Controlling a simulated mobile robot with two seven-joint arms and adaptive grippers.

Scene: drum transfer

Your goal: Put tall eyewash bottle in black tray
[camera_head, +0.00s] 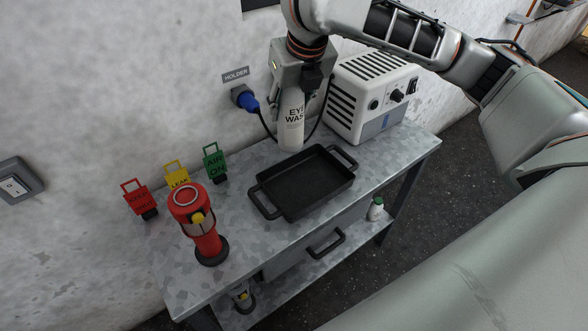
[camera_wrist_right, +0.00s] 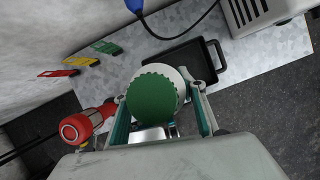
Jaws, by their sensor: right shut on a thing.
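The tall white eyewash bottle (camera_head: 292,122) is upright behind the black tray, its base near the tray's back edge. I cannot tell whether it touches the table. My right gripper (camera_head: 297,84) is shut on its upper part from above. In the right wrist view the bottle's green cap (camera_wrist_right: 152,97) sits between the fingers of my right gripper (camera_wrist_right: 160,115). The black tray (camera_head: 262,187) lies empty on the metal table, with a handle at each end. In the right wrist view the tray (camera_wrist_right: 206,75) shows beyond the bottle. My left gripper is not in view.
A white vented box (camera_head: 370,95) stands right of the bottle, with a blue plug (camera_head: 246,100) and cable on the wall side. A red flask (camera_head: 203,230) and red, yellow and green tags (camera_head: 213,160) stand at the left. The table's front strip (camera_head: 310,228) is clear.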

